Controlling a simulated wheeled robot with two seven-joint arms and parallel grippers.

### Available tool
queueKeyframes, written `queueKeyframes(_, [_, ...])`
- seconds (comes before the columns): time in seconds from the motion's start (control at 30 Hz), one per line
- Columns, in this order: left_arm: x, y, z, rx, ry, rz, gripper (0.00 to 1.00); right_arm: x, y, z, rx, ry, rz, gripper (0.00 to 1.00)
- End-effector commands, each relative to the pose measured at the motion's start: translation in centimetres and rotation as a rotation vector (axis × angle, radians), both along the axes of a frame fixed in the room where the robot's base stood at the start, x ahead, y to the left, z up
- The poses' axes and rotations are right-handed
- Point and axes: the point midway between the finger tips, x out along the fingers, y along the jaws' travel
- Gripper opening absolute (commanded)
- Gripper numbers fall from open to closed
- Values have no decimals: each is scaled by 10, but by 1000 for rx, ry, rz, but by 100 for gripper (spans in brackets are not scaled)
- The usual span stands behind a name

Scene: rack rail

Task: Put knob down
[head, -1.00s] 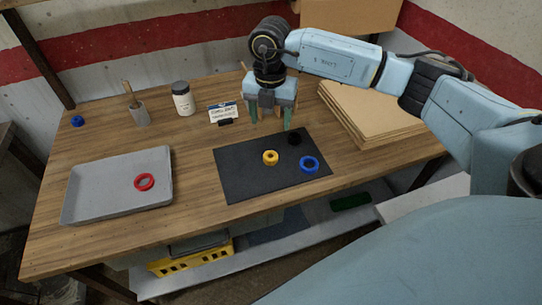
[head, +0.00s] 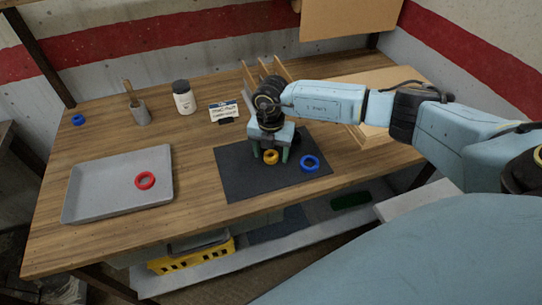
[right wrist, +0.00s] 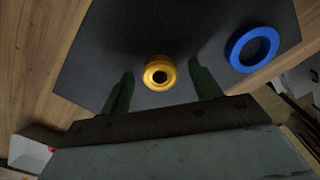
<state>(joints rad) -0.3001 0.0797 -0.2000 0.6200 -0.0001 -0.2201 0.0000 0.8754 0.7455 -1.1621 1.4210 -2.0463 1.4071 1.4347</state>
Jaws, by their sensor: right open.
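A yellow knob (head: 271,158) sits on the dark mat (head: 232,183) near its middle. It also shows in the right wrist view (right wrist: 160,73), with a dark hole in its centre. My right gripper (head: 270,154) is open over it, one finger on either side. In the right wrist view the fingers stand apart from the knob with gaps on both sides. A blue ring-shaped knob (head: 310,163) lies on the mat to the right, clear of the fingers. My left gripper is not in view.
A grey tray (head: 85,195) with a red ring (head: 145,180) stands at the left. A white jar (head: 184,98), a small sign (head: 224,111) and a pot with a stick (head: 141,115) stand behind. Flat boards (head: 375,77) lie at the right, close to my arm.

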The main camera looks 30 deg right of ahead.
Motion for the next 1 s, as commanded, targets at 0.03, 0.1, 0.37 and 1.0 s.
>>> queueKeyframes(0.03, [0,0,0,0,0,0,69,0,0,-1,0,0,0,63])
queueKeyframes(0.1, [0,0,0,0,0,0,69,0,0,-1,0,0,0,63])
queueKeyframes(0.37, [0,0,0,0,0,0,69,0,0,0,0,0,0,41])
queueKeyframes(1.0, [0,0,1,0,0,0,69,1,0,27,1,-3,0,10])
